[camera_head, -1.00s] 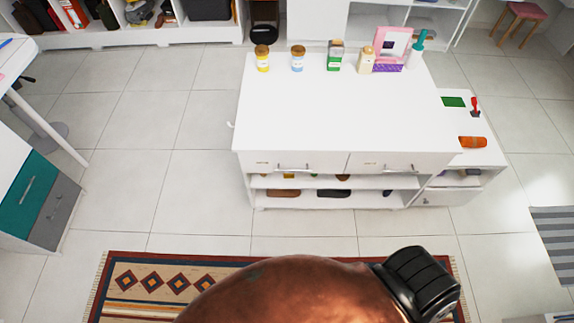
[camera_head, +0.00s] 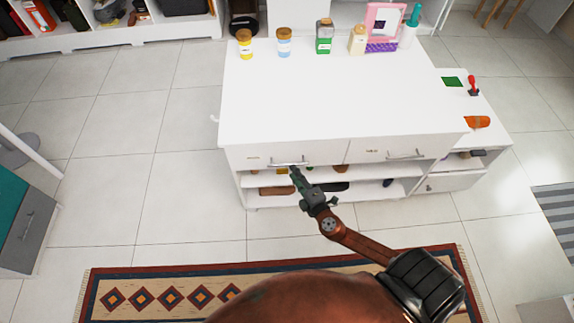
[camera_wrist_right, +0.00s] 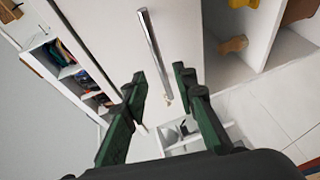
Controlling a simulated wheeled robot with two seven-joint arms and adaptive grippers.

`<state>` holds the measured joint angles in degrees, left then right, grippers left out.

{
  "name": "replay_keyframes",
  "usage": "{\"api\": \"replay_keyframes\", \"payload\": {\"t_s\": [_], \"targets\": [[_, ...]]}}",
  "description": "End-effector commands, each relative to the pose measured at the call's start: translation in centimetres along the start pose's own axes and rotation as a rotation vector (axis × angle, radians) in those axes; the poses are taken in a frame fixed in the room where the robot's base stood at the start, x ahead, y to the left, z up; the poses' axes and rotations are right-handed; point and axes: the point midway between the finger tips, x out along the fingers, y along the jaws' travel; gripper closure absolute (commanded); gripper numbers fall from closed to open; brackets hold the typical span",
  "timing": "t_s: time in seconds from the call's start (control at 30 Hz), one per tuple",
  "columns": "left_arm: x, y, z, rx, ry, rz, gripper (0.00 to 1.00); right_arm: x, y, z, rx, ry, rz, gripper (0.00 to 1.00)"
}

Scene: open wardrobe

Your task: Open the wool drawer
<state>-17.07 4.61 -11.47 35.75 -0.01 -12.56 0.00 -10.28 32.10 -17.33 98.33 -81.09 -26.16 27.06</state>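The white island has two front drawers, a left drawer (camera_head: 262,156) and a right drawer (camera_head: 372,150), both shut. Each carries a tiny label, too small to read, so I cannot tell which one is the wool drawer. My right gripper (camera_head: 295,174) is at the left drawer's bar handle (camera_head: 289,163). In the right wrist view, its two green fingers (camera_wrist_right: 160,76) are spread apart, and the metal handle (camera_wrist_right: 151,45) lies just ahead, in line with the gap between them. I cannot tell whether they touch it. My left gripper is not in view.
Jars (camera_head: 284,42) and bottles stand along the island top's back edge. Open shelves (camera_head: 362,188) lie below the drawers. A lower side unit (camera_head: 462,130) adjoins on the right. A patterned rug (camera_head: 170,277) lies in front, with free tiled floor around.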

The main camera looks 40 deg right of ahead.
Motion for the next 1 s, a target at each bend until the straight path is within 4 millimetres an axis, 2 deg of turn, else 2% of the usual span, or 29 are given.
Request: {"api": "replay_keyframes", "payload": {"t_s": [0.17,0.4,0.57,0.77,1.0], "targets": [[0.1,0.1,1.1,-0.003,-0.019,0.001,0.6,3.1,0.1,0.0,-0.001,-0.001,0.001,0.74],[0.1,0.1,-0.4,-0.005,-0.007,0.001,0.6,5.7,-0.1,0.1,0.001,-0.002,-0.002,0.74],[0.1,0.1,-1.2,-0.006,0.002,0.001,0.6,6.2,-0.1,0.1,0.001,-0.002,-0.002,0.74],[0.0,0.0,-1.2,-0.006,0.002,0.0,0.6,6.2,-0.1,0.1,0.001,-0.002,-0.003,0.75],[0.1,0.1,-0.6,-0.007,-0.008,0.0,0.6,6.2,-0.1,0.1,0.002,-0.002,-0.003,0.91]]}}
